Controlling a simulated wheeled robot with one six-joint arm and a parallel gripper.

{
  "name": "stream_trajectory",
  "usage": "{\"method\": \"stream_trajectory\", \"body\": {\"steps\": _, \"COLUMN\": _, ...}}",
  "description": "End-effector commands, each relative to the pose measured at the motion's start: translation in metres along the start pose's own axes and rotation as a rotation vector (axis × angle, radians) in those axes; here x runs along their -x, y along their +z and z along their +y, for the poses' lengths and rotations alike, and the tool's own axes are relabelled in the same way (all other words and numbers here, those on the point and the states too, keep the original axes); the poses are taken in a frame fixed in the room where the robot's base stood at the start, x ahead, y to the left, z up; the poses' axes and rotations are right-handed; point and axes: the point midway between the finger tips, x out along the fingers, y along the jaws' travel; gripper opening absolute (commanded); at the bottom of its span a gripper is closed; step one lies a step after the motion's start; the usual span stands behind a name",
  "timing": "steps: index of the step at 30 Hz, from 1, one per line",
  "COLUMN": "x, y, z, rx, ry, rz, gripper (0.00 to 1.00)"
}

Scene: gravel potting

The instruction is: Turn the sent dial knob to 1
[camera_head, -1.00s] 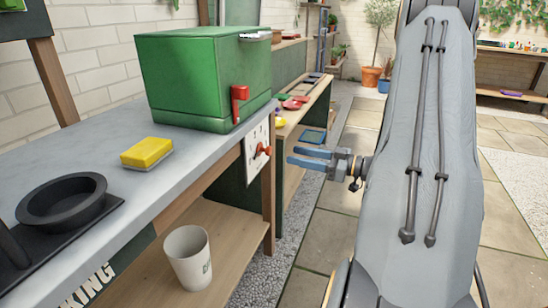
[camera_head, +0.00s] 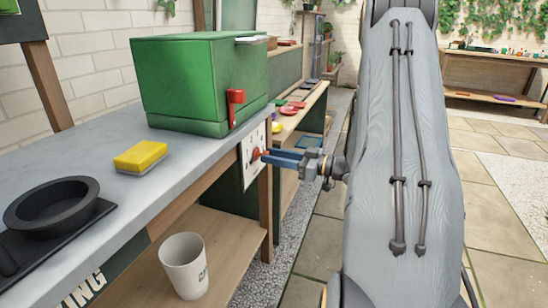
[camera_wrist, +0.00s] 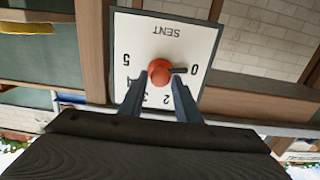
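The sent dial is a white plate (camera_wrist: 195,45) in a dark frame, marked SENT and upside down in the wrist view. Its red knob (camera_wrist: 160,70) has a dark pointer that points at the 0. The 5, 3 and 2 are readable; the right finger covers the place of the 1. In the head view the red knob (camera_head: 255,154) sticks out from the bench's end. My gripper (camera_head: 268,157) is level with it, its blue-grey fingertips at the knob. In the wrist view my open gripper (camera_wrist: 158,84) has one finger on each side of the knob; I cannot tell whether they touch it.
A green box (camera_head: 205,82) with a red lever (camera_head: 235,105) stands on the grey bench top (camera_head: 175,185), above the dial. A yellow sponge (camera_head: 140,157) and a black dish (camera_head: 52,205) lie left. A white cup (camera_head: 184,266) stands on the lower shelf. Paved floor lies right.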

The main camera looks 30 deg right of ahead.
Motion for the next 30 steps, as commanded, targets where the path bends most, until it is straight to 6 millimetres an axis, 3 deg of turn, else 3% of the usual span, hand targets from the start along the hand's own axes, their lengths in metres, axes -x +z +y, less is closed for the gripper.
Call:
{"method": "stream_trajectory", "body": {"steps": 1, "x": 0.0001, "y": 0.0001, "z": 0.0, "rx": 0.0, "ry": 0.0, "rz": 0.0, "gripper": 0.21}}
{"method": "stream_trajectory", "body": {"steps": 5, "x": 0.0001, "y": 0.0001, "z": 0.0, "rx": 0.0, "ry": 0.0, "rz": 0.0, "gripper": 0.02}}
{"method": "stream_trajectory", "body": {"steps": 17, "x": 0.0009, "y": -0.0025, "z": -0.0003, "rx": -0.082, "ry": 0.0, "rz": 0.0, "gripper": 0.02}}
{"method": "stream_trajectory", "body": {"steps": 30, "x": 0.001, "y": -0.003, "z": -0.0001, "rx": -0.393, "ry": -0.001, "rz": -0.001, "gripper": 0.02}}
